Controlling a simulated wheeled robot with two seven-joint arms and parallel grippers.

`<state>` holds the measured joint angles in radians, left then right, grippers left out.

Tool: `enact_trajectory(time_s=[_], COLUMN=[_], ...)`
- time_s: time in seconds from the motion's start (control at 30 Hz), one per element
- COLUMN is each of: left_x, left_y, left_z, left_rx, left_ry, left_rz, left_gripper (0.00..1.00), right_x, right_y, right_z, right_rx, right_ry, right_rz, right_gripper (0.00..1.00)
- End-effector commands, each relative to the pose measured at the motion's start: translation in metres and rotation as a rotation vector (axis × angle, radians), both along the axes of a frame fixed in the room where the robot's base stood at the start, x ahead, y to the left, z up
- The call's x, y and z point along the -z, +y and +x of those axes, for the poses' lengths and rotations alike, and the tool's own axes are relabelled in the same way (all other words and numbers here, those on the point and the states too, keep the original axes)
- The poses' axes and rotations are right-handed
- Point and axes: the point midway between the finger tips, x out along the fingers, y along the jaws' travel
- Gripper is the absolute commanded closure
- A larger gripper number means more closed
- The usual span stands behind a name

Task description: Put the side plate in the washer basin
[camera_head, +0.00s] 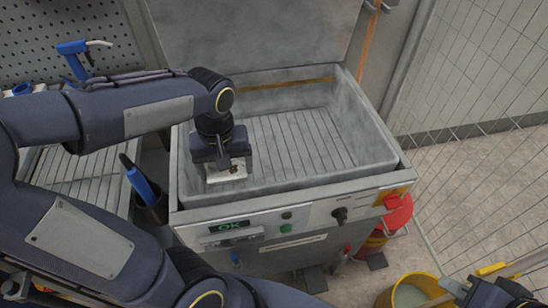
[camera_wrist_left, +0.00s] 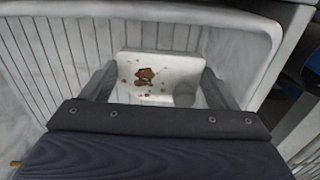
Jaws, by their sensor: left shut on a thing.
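The side plate (camera_head: 228,174) is a small whitish piece with reddish-brown stains. It also shows in the left wrist view (camera_wrist_left: 165,68), between my two left fingers. My left gripper (camera_head: 224,162) is shut on the plate and points down inside the outline of the washer basin (camera_head: 310,130), near its front left corner. The basin is a grey metal tub with a ribbed floor. I cannot tell whether the plate touches that floor. My right gripper (camera_head: 498,294) is partly in view at the bottom right, away from the basin; its fingers are not clear.
A control panel (camera_head: 270,225) with a lit "OK" display runs along the basin's front. A holder with a blue-handled tool (camera_head: 143,187) stands to the left. A red container (camera_head: 396,214) and a yellow bucket (camera_head: 410,290) stand at the right. The basin's right side is empty.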

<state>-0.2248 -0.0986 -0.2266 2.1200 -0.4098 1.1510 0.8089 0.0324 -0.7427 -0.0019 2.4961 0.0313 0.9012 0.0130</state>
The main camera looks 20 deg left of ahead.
Motion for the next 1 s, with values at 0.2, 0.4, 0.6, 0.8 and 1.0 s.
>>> enact_trajectory(time_s=[0.2, 0.4, 0.6, 0.8, 1.0], left_x=[0.016, 0.039, 0.075, 0.092, 0.107], left_y=[0.0, -0.002, -0.003, -0.004, -0.004], left_z=[0.029, 0.08, 0.113, 0.13, 0.136], left_rx=[-0.014, -0.014, -0.013, -0.013, -0.012], left_ry=[0.005, 0.004, 0.005, 0.0, 0.003], left_rz=[0.001, 0.002, 0.001, 0.0, 0.0], left_gripper=[0.45, 0.45, 0.45, 0.45, 0.45], right_x=[0.003, 0.007, 0.013, 0.014, 0.017], right_y=[0.0, 0.0, 0.0, 0.0, 0.0], right_z=[0.0, 0.0, 0.0, 0.0, 0.0], right_rx=[0.0, 0.0, 0.0, 0.0, 0.0], right_ry=[0.0, 0.0, 0.0, 0.0, 0.0], right_rz=[0.0, 0.0, 0.0, 0.0, 0.0], right_gripper=[0.83, 0.83, 0.83, 0.83, 0.83])
